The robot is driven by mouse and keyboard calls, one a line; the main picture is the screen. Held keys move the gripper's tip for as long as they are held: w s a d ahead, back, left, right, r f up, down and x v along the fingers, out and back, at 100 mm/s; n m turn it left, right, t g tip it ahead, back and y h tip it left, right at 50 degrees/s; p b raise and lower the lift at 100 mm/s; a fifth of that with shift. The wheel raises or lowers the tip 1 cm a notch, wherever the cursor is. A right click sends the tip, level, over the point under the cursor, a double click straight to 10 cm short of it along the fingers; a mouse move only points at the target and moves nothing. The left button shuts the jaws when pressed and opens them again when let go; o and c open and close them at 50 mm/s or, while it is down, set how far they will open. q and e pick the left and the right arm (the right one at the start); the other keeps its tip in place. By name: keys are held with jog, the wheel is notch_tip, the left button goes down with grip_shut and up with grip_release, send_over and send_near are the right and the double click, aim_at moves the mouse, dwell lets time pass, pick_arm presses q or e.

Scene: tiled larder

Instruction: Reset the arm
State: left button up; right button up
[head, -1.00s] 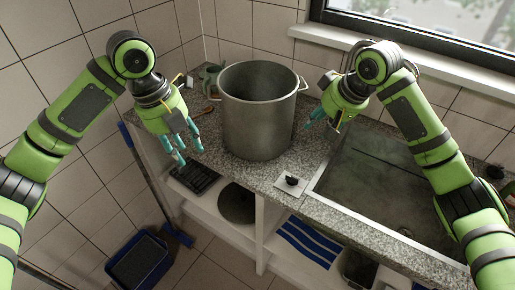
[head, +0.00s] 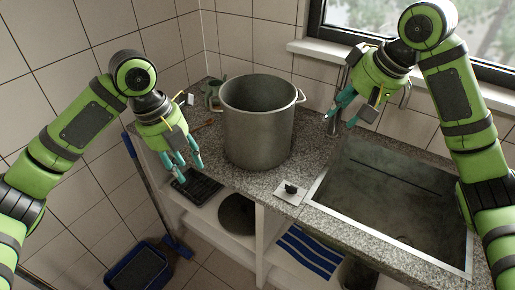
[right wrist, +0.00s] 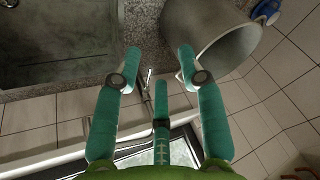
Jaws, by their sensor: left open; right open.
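My left gripper (head: 180,169) is open and empty, with its teal fingers at the left front edge of the counter, left of the big steel pot (head: 258,138). My right gripper (head: 343,112) is open and empty, above the back of the sink (head: 388,200), to the right of the pot and apart from it. In the right wrist view the open teal fingers of my right gripper (right wrist: 158,68) have nothing between them. The pot (right wrist: 218,45) lies beyond the right finger there.
A small white plate with a dark knob (head: 291,190) is on the granite counter (head: 245,178) in front of the pot. A window (head: 425,40) is behind the sink. A blue tray (head: 140,268) is on the floor.

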jog(key=shift+w, duration=0.25)
jog(key=shift+s, duration=0.15)
